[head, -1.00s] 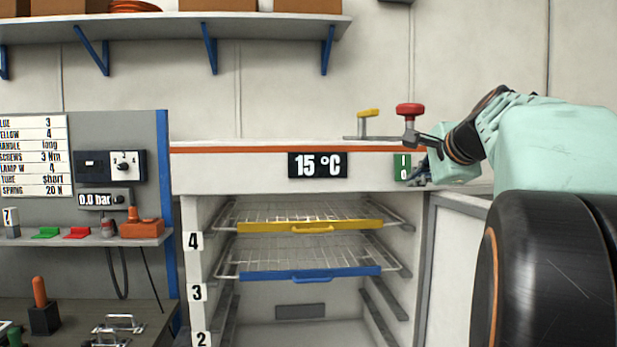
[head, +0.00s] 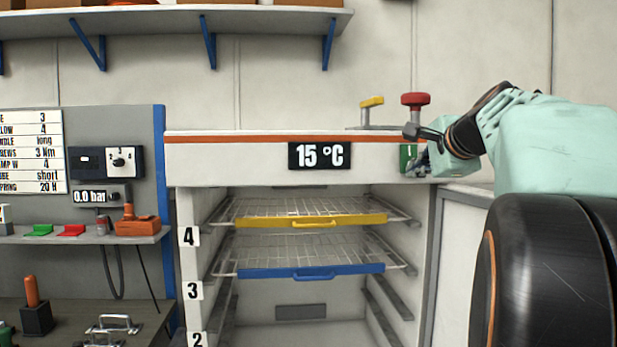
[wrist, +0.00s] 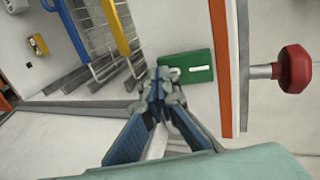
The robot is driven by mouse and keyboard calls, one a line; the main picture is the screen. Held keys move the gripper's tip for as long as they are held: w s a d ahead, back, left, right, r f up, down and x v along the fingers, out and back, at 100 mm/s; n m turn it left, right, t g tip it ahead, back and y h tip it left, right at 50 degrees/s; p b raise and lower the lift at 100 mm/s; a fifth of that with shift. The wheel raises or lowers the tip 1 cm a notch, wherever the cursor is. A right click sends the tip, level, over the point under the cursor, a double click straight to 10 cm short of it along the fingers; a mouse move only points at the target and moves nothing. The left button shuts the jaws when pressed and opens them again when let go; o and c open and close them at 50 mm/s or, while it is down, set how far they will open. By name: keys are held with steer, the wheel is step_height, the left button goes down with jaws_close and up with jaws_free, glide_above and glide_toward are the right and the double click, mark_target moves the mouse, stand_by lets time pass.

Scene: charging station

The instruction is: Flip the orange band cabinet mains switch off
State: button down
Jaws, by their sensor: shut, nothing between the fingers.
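The cabinet (head: 230,170) has an orange band (head: 240,139) along its top edge and a 15 °C display. Its mains switch is on a green plate (head: 407,155) at the right end of the front, partly hidden by my gripper (head: 420,164). In the wrist view the green plate (wrist: 200,66) has white marks, and the orange band (wrist: 221,60) runs beside it. My gripper (wrist: 162,82) is shut and empty, its fingertips at the plate's near edge. The fingers hide part of the plate. I cannot tell the lever's position or whether the fingers touch it.
A red knob (head: 415,99) on a stem and a yellow handle (head: 371,101) stand above the cabinet top. The cabinet is open, with a yellow-fronted rack (head: 270,220) and a blue-fronted rack (head: 270,272) inside. A grey tool panel (head: 110,125) stands at left.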

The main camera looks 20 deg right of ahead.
steer(key=shift+w+f+t+b, duration=0.25)
steer(key=shift+f+b, duration=0.25)
steer(key=shift+b, duration=0.5)
steer(key=shift+r+p, duration=0.3)
steer(key=shift+r, duration=0.15)
steer(key=shift+r+p, duration=0.75)
steer(key=shift+p, duration=0.05)
steer(key=shift+f, duration=0.1)
